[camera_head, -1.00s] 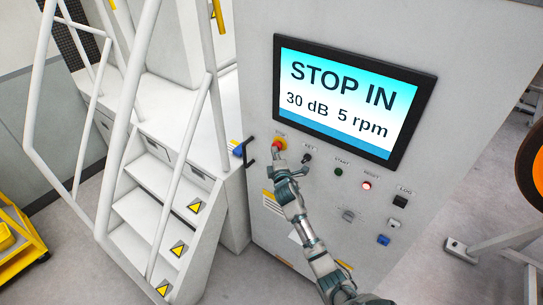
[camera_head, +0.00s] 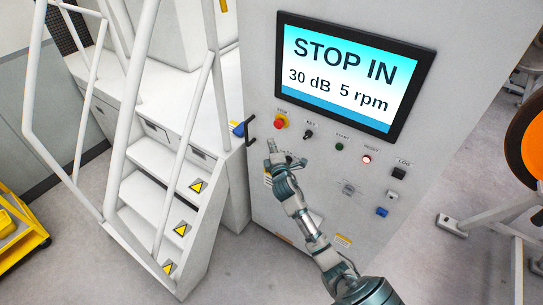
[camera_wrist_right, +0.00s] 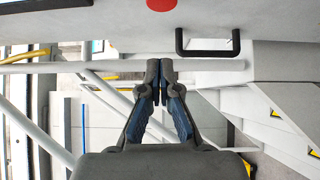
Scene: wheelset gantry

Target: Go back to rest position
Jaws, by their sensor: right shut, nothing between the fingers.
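My right gripper (camera_head: 271,145) is in front of the control cabinet (camera_head: 262,60), a little below the red stop button (camera_head: 281,122) and apart from it. Its fingers are shut and empty, and the closed fingertips show in the right wrist view (camera_wrist_right: 160,66). The screen (camera_head: 347,75) reads STOP IN, 30 dB, 5 rpm. My left gripper is not in view.
White stairs with railings (camera_head: 150,195) stand left of the cabinet. A black handle (camera_head: 251,129) sticks out at the cabinet's left edge. A yellow cart (camera_head: 22,243) is at the far left. An orange wheel (camera_head: 528,140) and a white frame (camera_head: 490,215) are at the right.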

